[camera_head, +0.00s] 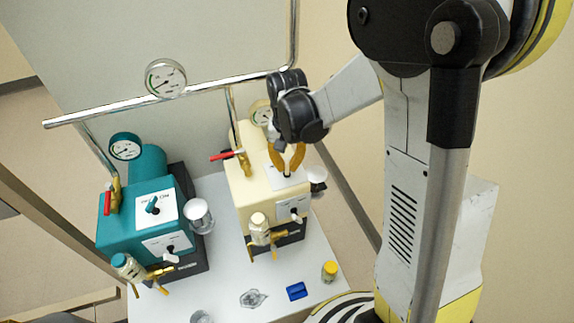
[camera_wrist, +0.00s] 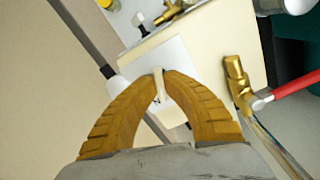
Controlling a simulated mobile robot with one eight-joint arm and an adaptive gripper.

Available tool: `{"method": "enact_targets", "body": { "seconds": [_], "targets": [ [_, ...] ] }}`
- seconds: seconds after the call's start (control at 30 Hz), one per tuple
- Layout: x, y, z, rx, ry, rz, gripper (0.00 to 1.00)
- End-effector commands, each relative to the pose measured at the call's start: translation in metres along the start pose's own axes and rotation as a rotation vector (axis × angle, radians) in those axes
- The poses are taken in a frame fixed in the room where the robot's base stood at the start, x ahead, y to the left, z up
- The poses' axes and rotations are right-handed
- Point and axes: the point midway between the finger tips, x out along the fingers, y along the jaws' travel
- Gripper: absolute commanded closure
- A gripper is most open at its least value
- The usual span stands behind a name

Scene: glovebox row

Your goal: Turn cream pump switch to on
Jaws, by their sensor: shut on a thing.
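The cream pump (camera_head: 247,183) stands on the white table, right of a teal pump. My gripper (camera_head: 287,170) is over the top of the cream pump, its two orange fingers pointing down. In the wrist view the gripper (camera_wrist: 161,86) is closed around the pale switch lever (camera_wrist: 158,84), with a fingertip on each side. The lever rises from a white label plate (camera_wrist: 150,62) on the cream pump, which also shows in this view (camera_wrist: 215,50). Part of one label letter shows; the fingers hide the rest, so the switch position cannot be read.
A brass valve with a red handle (camera_head: 222,156) stands close left of my gripper. The teal pump (camera_head: 140,222) has its own switch and gauge. A metal rail (camera_head: 215,87) runs behind. Small items, including a blue block (camera_head: 297,291) and yellow-capped jar (camera_head: 329,270), lie in front.

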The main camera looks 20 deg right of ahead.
Motion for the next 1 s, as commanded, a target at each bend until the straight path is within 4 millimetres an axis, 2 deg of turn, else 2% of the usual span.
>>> {"method": "enact_targets", "body": {
  "seconds": [0.4,0.9,0.93,1.0],
  "targets": [
    [0.0003,0.0,0.0004,0.183,0.0,0.0,1.0],
    [0.0002,0.0001,0.0004,0.205,0.0,0.0,1.0],
    [0.0002,0.0001,0.0004,0.205,0.0,0.0,0.85],
    [0.0002,0.0,0.0003,0.205,0.0,0.0,0.68]
  ]
}}
